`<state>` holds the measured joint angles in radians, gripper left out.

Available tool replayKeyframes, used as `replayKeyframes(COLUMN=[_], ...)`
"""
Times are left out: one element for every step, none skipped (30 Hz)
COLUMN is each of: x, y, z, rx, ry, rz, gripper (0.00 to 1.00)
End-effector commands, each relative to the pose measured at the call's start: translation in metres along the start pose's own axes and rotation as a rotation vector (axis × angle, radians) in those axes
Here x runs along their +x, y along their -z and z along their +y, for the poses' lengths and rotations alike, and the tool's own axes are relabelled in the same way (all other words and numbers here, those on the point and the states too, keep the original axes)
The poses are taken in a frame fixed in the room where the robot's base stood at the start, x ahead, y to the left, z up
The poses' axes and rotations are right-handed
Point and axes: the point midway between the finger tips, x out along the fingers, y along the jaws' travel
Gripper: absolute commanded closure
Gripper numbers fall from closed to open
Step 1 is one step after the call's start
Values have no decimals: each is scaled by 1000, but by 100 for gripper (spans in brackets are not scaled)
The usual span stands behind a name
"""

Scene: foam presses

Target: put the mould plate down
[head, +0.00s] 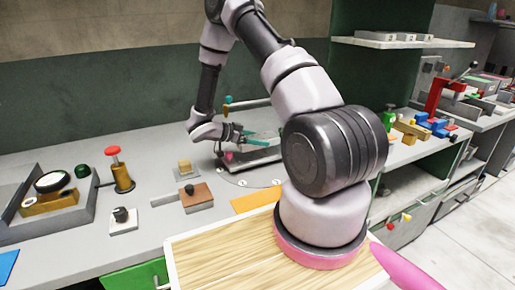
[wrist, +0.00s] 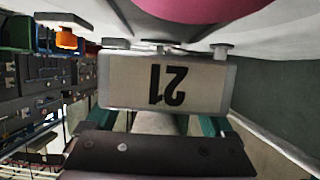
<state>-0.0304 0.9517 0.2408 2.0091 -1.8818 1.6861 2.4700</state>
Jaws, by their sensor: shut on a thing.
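The mould plate (wrist: 118,82) fills the middle of the wrist view. It is a pale grey block with a light label reading "21", upside down in that picture. My gripper (wrist: 160,124) is shut on it, with teal fingers on its two sides. In the head view my gripper (head: 256,138) is over the back of the counter, at a small press (head: 262,158) with a pink part. The plate is too small and covered to make out there. I cannot tell whether the plate touches anything beneath it.
An orange mat (head: 255,201) and a brown block (head: 197,197) lie in front on the grey counter (head: 150,225). A small yellow block on a plate (head: 185,169) is left of the gripper. A red-knobbed post (head: 121,172) stands further left. A red press (head: 445,92) is at far right.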

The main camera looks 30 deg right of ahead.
Motion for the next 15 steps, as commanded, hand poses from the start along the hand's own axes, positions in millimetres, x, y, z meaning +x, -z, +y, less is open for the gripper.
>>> replayKeyframes(x=[2, 3, 5, 7, 9, 11, 12, 13, 13, 14, 14, 14, 14, 14, 14], y=[-4, -7, -12, -16, -20, -25, -28, -31, -33, -33, -33, -32, -32, -32, -32], z=[0, 0, 1, 1, 1, 0, 0, 0, 0, 0, 0, 0, 0, 0, 0], rx=[0, -1, -1, -1, -1, -1, -1, 0, 1, 1, 2, 2, 2, 2, 2], ry=[-1, -1, -2, -3, -3, -1, 0, 0, 0, 0, 0, 0, 0, 0, 0], rz=[0, 0, 0, 0, 0, 1, 1, 1, 1, 0, 0, 0, 1, 1, 1], gripper=[100, 100, 100, 100, 100, 100, 100, 100, 100, 100, 100, 100, 100, 100, 100])
